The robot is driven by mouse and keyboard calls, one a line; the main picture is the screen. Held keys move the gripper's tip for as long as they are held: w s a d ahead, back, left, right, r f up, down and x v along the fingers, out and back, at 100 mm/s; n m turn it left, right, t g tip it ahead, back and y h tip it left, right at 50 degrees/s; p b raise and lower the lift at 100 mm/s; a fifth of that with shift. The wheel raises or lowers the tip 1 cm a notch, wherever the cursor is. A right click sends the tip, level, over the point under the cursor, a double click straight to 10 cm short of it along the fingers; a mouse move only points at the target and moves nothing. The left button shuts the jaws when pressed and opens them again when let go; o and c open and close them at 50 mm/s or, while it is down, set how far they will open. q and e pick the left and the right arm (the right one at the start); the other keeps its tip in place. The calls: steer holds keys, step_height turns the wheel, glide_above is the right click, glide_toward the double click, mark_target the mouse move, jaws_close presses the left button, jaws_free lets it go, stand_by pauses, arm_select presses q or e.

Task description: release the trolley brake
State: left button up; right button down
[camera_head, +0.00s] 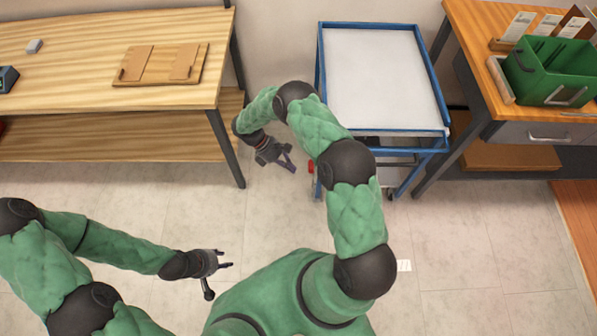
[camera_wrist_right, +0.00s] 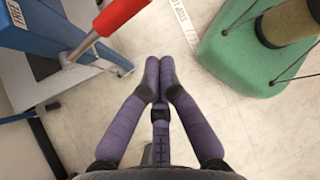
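The trolley (camera_head: 437,75) has a blue frame and a pale top, and stands between two benches. Its red brake handle (camera_head: 311,168) shows low at its left side. In the right wrist view the red handle (camera_wrist_right: 122,14) sits on a silver rod by a blue panel with a partly readable label. My right gripper (camera_head: 288,163) is just left of the handle, apart from it. In the wrist view its purple fingers (camera_wrist_right: 159,78) meet at the tips with nothing between them. My left gripper (camera_head: 227,258) is empty, its fingers spread, over the floor at lower left.
A wooden bench (camera_head: 80,60) with a shelf stands at left, bearing a wooden board (camera_head: 160,66). A bench (camera_head: 480,75) with a green bin (camera_head: 552,70) stands close to the trolley's right. A white floor label (camera_head: 404,265) lies in front. Floor between left bench and trolley is clear.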

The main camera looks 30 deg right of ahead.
steer(key=shift+v, duration=1.6)
steer(key=shift+w, duration=0.1)
steer(key=s+a+f+m+t+y, duration=0.2)
steer(key=s+a+f+m+y, duration=0.4)
steer(key=s+a, duration=0.5)
steer(key=s+a+r+m+t+y, duration=0.2)
steer(key=s+a+m+t+y, duration=0.1)
steer(key=s+m, duration=0.4)
steer(key=a+m+t, duration=0.1)
steer(key=m+t, duration=0.1)
steer(key=shift+s+m+t, duration=0.3)
steer(key=shift+s, duration=0.05)
steer(key=shift+d, duration=0.1)
